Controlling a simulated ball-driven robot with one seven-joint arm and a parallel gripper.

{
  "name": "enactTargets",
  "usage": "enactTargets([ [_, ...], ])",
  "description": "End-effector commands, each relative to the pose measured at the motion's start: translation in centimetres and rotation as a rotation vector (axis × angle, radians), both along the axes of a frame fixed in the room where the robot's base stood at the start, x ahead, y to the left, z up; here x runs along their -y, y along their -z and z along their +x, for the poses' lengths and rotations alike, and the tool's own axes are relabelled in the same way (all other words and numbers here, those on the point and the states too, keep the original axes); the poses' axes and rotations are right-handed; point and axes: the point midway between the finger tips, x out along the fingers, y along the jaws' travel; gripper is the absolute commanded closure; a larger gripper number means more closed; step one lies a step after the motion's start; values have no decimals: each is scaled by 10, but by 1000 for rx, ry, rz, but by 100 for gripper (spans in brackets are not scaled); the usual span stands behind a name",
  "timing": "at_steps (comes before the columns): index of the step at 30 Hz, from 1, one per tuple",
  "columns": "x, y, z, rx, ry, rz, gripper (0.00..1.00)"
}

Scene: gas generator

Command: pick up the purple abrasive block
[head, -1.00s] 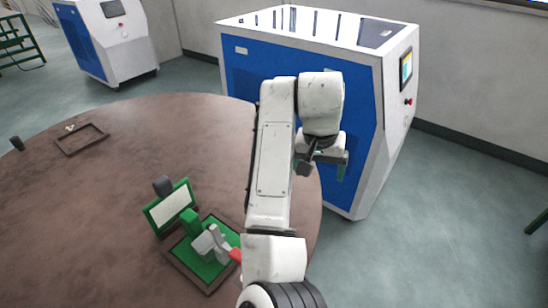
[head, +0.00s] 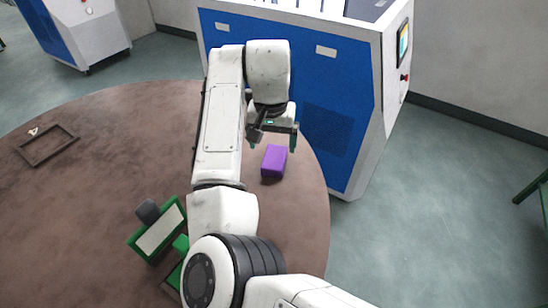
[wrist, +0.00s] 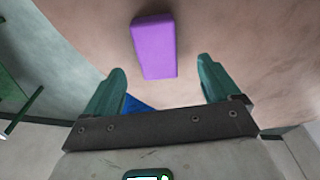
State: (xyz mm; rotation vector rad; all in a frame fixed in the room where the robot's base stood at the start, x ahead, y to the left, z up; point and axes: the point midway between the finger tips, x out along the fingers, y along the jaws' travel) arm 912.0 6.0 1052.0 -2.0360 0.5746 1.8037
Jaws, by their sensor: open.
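The purple abrasive block (head: 274,161) lies on the brown round table near its right edge, close to the blue and white machine. It also shows in the wrist view (wrist: 154,47), beyond and between my two fingers. My gripper (head: 273,143) hangs from the arm just above and behind the block in the head view. In the wrist view my gripper (wrist: 162,80) has its green fingers spread wide with nothing between the tips. The block is apart from both fingers.
The brown table (head: 90,185) has clear room left of my arm. A green framed panel (head: 158,230) with a dark knob stands at the front, partly behind my arm. An empty dark frame (head: 47,146) lies far left. A blue and white machine (head: 325,115) stands beyond the table's right edge.

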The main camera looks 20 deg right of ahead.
Motion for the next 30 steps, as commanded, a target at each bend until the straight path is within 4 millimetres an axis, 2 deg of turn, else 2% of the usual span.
enactTargets([
  [5, 2, 16, 0, -5, -1, 0, 10],
  [12, 6, 48, 2, -3, 0, 1, 10],
  [21, 6, 54, 3, -1, 0, 1, 10],
  [30, 6, 53, 3, -1, 0, 1, 38],
])
